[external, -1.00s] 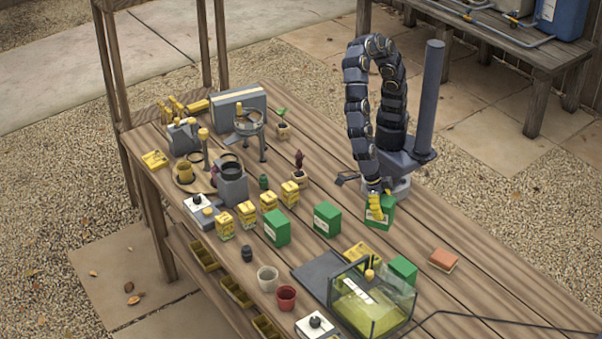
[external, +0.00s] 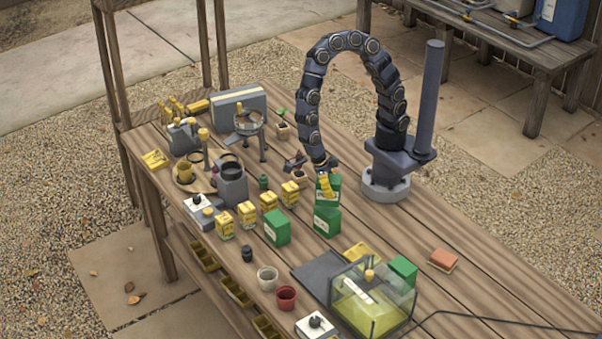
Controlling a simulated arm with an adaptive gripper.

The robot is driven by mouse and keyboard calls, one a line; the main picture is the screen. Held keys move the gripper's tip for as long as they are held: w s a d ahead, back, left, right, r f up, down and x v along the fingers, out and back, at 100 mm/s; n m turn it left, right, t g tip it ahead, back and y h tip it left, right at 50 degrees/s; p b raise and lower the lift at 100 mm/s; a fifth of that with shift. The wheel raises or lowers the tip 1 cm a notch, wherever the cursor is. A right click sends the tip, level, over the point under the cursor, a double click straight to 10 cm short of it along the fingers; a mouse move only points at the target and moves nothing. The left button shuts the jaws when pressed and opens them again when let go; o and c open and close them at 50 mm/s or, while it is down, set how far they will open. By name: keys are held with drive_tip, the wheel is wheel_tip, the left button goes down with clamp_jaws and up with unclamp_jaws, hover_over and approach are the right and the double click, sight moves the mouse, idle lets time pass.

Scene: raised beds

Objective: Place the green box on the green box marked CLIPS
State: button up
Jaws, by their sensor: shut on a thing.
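My gripper (external: 325,182) is shut on a green box (external: 335,189), with its yellow fingers against the box's near side. The held box is upright, directly above another green box (external: 327,222) that stands on the table. The held box's bottom is at or just above the lower box's top; I cannot tell whether they touch. A second standing green box (external: 277,229) is to the left, and another green box (external: 403,269) is at the right behind the glass tank. The lettering on the boxes is too small to read.
Several yellow boxes (external: 268,202) stand in a row to the left. The table around the orange block (external: 443,260) is clear.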

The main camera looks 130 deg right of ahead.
drive_tip(key=shift+f, duration=1.45)
drive_tip(key=shift+f, duration=0.2)
drive_tip(key=o, duration=1.1)
drive_tip(key=shift+o, duration=0.2)
drive_tip(key=shift+r, duration=0.1)
